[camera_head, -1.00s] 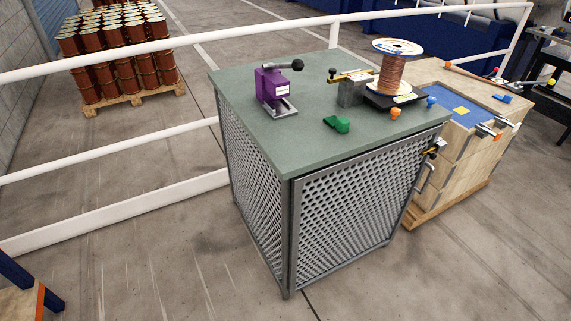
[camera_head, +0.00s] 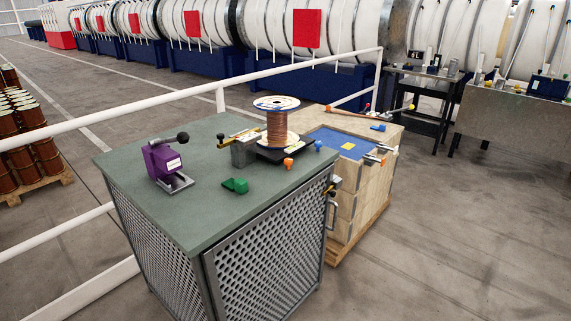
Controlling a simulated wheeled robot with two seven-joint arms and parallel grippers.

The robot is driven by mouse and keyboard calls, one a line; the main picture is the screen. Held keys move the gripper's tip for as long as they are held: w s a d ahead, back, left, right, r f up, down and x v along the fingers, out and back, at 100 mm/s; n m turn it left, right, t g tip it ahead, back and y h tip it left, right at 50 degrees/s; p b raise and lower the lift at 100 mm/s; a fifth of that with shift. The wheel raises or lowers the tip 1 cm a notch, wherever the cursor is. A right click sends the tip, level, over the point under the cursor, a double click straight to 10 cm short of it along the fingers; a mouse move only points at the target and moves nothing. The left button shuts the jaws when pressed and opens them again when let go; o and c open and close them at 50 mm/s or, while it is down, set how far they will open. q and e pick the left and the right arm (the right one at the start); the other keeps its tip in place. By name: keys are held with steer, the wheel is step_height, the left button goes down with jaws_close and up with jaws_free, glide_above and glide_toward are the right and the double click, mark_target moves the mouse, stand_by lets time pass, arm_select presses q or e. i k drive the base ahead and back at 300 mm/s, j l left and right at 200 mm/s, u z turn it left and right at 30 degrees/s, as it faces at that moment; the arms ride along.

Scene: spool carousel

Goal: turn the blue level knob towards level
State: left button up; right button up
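The blue knob (camera_head: 318,145) is small and sits at the right front corner of the black base (camera_head: 283,152) on the green-topped cabinet (camera_head: 205,205). An orange knob (camera_head: 288,163) sits at the near front of the same base. A spool of copper-coloured wire (camera_head: 277,127) stands upright on the base, with a pale top flange. The knob's markings are too small to read. Neither of my grippers shows in the head view.
A purple lever device (camera_head: 161,160) and a green block (camera_head: 236,185) are on the cabinet top. A wooden crate (camera_head: 345,205) with a blue top panel stands just right. White railings (camera_head: 150,115) run behind the cabinet. Floor at right front (camera_head: 460,240) is clear.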

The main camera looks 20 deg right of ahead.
mark_target(318, 144)
steer(key=z, duration=0.95)
